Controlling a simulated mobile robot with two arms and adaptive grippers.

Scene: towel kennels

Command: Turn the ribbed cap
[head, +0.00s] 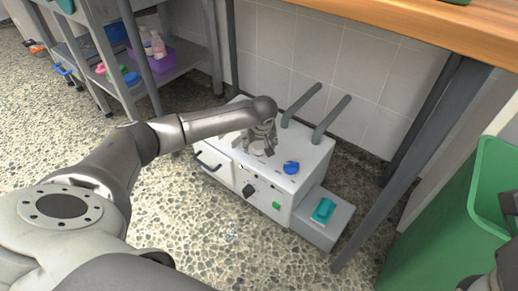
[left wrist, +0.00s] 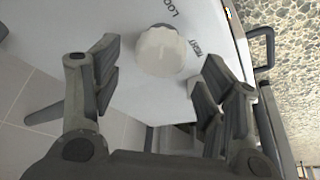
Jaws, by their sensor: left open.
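The ribbed cap (left wrist: 160,50) is cream-coloured and round, set on the white top of a box-shaped machine (head: 222,172). Printed letters show beside it in the left wrist view. In the head view the cap (head: 258,150) is partly hidden by my gripper. My left gripper (left wrist: 160,72) is open, with one finger on each side of the cap and visible gaps between; whether it is at the cap's height I cannot tell. In the head view the left gripper (head: 260,141) points down over the machine top. Grey parts at the right edge may be my right gripper (head: 500,262), mostly cut off.
A blue knob (head: 291,167) sits on the machine top, right of the cap. Two grey pipes (head: 329,119) rise behind. A black knob (head: 248,190) and a green button (head: 276,205) are on the front. A green bin (head: 455,215) stands right; a shelf (head: 178,66) stands left.

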